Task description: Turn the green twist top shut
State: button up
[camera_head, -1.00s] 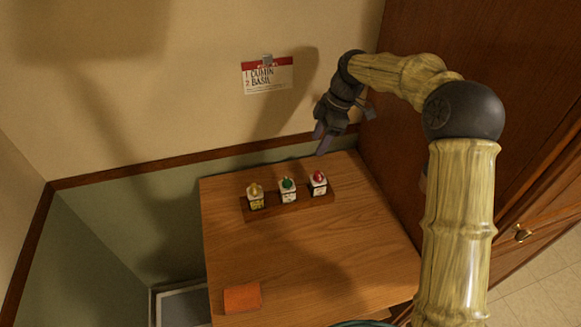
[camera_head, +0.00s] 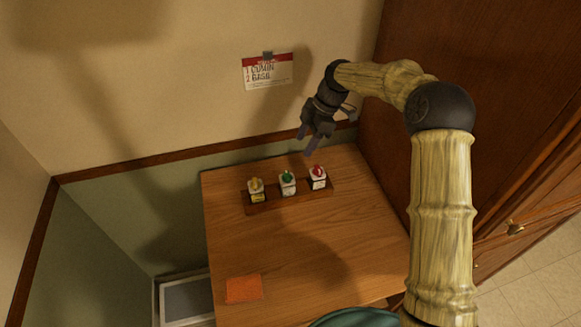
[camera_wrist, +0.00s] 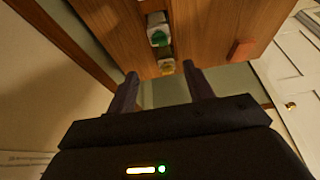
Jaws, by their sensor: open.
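The green twist top (camera_head: 287,176) sits on the middle of three small white jars in the head view. It also shows in the wrist view (camera_wrist: 158,38), beyond and between my fingers. Whether it is open or shut is too small to tell. My gripper (camera_head: 308,145) is open and empty, above and behind the jars, near the red-topped one. In the wrist view my gripper (camera_wrist: 161,80) has its two fingers spread apart, touching nothing.
The jars stand in a brown rack (camera_head: 268,203) on a wooden counter (camera_head: 300,245). A yellow-topped jar (camera_head: 256,190) is left and a red-topped jar (camera_head: 318,177) right. An orange block (camera_head: 243,289) lies near the front edge. A card (camera_head: 268,71) hangs on the wall.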

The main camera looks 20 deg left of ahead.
aim_at(288, 174)
jog(key=p+x, duration=0.4)
jog(key=x, duration=0.8)
jog(key=shift+f, duration=0.1)
jog(key=c, duration=1)
